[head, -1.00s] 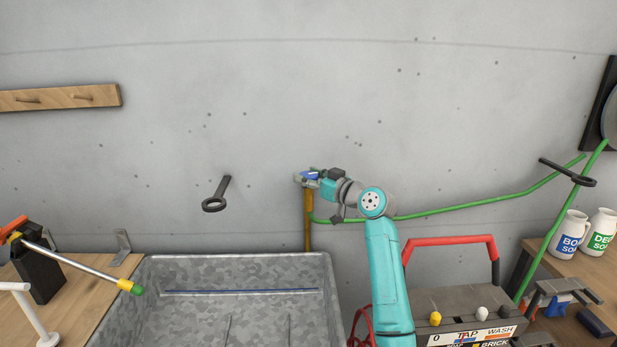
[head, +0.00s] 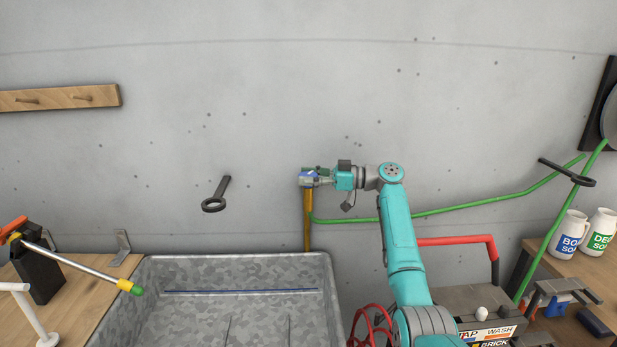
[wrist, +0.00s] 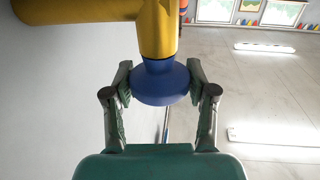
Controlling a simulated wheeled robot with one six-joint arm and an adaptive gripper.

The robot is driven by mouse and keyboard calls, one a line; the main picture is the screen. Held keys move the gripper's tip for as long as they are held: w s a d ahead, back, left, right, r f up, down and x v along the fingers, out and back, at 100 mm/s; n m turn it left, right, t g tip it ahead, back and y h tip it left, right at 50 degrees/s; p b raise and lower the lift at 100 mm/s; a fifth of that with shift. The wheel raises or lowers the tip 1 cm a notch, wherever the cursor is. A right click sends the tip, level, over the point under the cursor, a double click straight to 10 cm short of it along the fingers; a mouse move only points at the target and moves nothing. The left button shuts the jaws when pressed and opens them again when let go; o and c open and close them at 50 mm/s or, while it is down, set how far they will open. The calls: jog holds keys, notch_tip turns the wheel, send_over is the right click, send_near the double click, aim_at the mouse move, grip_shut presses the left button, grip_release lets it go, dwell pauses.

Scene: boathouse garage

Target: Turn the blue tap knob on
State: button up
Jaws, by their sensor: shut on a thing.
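The blue tap knob (wrist: 160,84) sits on the yellow brass tap pipe (wrist: 157,28) in the wrist view. My gripper (wrist: 160,88) has one finger on each side of the knob and is shut on it. In the head view the knob (head: 306,174) is small and partly covered by my gripper (head: 312,178), which comes in from the right. The brass pipe (head: 308,222) runs down the wall below it. The knob's turn angle cannot be read from these views.
A grey metal trough (head: 240,257) stands below the tap. A green hose (head: 450,209) runs along the wall to the right. A black ring hook (head: 214,204) juts from the wall at left.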

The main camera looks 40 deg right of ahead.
jog(key=shift+f, duration=0.1)
dwell(0.4)
jog(key=o, duration=1.1)
jog(key=v, duration=1.1)
jog(key=shift+s+d, duration=0.2)
jog(key=shift+d, duration=0.2)
